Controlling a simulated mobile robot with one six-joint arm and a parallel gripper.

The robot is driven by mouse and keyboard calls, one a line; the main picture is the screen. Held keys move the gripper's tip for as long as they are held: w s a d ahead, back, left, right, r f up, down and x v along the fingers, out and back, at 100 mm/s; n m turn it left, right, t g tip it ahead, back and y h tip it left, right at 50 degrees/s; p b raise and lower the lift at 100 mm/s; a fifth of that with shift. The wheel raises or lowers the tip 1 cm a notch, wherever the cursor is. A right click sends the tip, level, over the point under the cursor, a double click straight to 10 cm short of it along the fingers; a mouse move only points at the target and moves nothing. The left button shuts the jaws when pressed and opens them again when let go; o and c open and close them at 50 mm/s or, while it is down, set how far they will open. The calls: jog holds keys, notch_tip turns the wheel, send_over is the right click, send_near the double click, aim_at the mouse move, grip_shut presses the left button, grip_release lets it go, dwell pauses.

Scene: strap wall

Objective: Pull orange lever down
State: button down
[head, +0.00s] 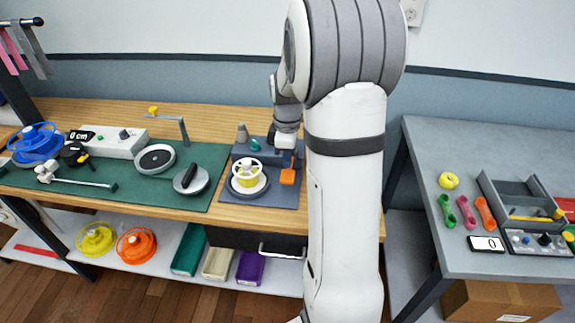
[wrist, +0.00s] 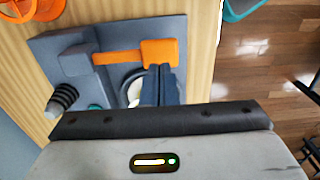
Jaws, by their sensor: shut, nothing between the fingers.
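The orange lever (head: 288,176) is at the right side of a grey-blue device (head: 262,198) on the wooden workbench. In the wrist view the lever (wrist: 160,52) shows a wide orange end on a thin bar, which runs left into a grey housing (wrist: 80,62). My gripper (wrist: 161,70) is shut and empty. Its dark fingertips overlap the near edge of the lever's wide end; whether they touch it I cannot tell. In the head view the fingers are not clearly visible, and my arm hides the device's right side.
A yellow-and-white spool (head: 247,173) sits on the device, left of the lever. A green mat (head: 120,190) with a scale and tools lies further left. A drawer with a handle (head: 282,252) is below. A grey table (head: 440,150) stands at right beyond a gap.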

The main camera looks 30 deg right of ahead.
aim_at(288, 175)
jog(key=shift+f, duration=1.7)
